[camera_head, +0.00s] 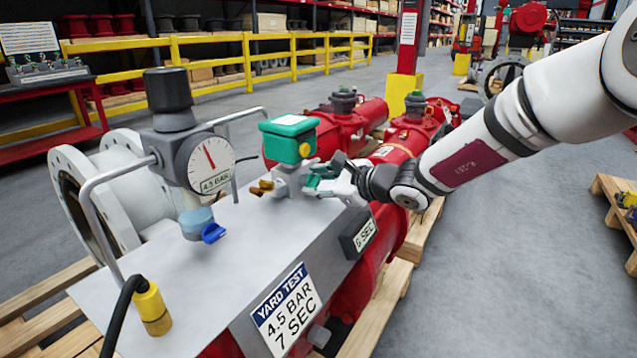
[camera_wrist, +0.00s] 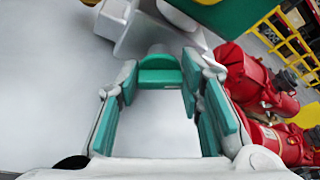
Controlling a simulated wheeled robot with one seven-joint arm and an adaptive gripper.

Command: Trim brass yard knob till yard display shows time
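The green-topped unit (camera_head: 290,138) stands on the grey bench top. A small round brass knob (camera_head: 305,150) is on its side facing my arm, and a brass-coloured fitting (camera_head: 263,187) sits low at its left. My gripper (camera_head: 318,176) is just right of the unit, its teal finger pads apart and nothing seen between them. I cannot tell whether the fingers touch the unit. The dark display (camera_head: 364,234) on the bench's side reads "6 SEC". The "YARD TEST" placard (camera_head: 287,310) reads "4.5 BAR 7 SEC".
A round gauge (camera_head: 211,163) reading "4.5 BAR" stands left, with a blue handle (camera_head: 213,233) below. Metal rails and a yellow connector (camera_head: 152,309) with a black cable edge the bench. Red actuators (camera_head: 345,130) lie behind.

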